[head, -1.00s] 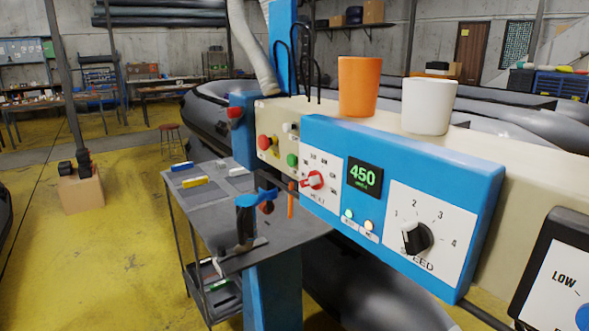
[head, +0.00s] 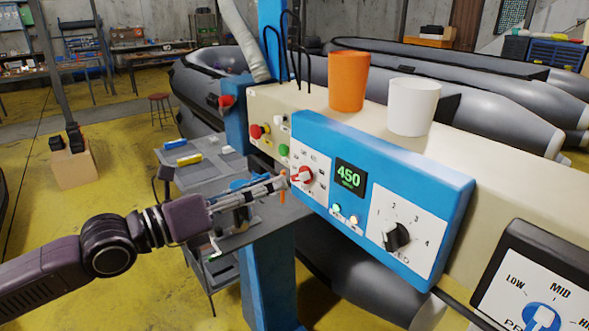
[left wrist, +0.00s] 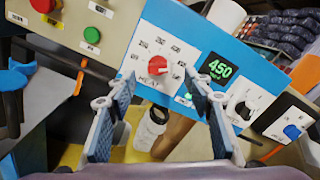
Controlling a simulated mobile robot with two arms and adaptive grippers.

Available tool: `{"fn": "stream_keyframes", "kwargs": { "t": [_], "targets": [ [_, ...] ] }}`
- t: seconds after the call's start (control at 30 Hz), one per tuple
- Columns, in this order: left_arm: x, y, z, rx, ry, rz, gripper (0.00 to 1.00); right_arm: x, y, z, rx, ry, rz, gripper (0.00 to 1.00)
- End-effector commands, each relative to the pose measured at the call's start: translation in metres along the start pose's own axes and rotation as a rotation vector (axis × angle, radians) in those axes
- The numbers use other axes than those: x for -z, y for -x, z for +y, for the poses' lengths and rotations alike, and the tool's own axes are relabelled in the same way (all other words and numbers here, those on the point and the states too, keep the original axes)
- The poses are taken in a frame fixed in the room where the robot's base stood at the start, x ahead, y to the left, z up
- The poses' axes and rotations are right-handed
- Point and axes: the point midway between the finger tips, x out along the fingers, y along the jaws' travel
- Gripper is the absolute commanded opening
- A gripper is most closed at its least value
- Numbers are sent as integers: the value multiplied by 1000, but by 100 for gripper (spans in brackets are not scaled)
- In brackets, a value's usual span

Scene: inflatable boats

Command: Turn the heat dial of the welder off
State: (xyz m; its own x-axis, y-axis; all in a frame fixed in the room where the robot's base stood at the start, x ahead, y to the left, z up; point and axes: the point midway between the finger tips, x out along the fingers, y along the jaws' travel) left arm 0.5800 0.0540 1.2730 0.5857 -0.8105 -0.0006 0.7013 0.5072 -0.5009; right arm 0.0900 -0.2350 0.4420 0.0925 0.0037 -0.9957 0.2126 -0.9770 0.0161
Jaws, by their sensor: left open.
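The red heat dial (head: 302,174) is on a white plate on the welder's blue control panel (head: 325,132), left of a green display reading 450 (head: 349,176). In the left wrist view the red heat dial (left wrist: 157,66) lies beyond the fingertips, roughly midway between them. My left gripper (head: 286,184) is in front of the dial. In the left wrist view its two fingers (left wrist: 158,98) are spread wide with nothing between them, and the dial is not gripped. The dial's exact setting is too small to read. My right gripper is not in view.
An orange cup (head: 348,82) and a white cup (head: 414,106) stand on top of the welder. A black speed knob (head: 397,237) and a blue pressure knob (head: 541,318) are to the right. A grey cart (head: 205,172) stands behind my left arm.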

Motion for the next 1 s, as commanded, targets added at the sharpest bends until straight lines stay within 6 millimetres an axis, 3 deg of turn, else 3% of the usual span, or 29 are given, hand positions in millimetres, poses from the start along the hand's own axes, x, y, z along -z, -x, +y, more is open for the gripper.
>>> {"fn": "stream_keyframes", "kwargs": {
  "t": [0.5, 0.97, 1.0],
  "targets": [
    [-3, -63, -1, -1, 5, -2, 47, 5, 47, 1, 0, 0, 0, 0],
    [0, -73, 1, -2, 3, -2, 47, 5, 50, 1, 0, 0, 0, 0],
    [0, -73, 1, -2, 3, -2, 43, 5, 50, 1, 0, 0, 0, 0]
  ]
}}
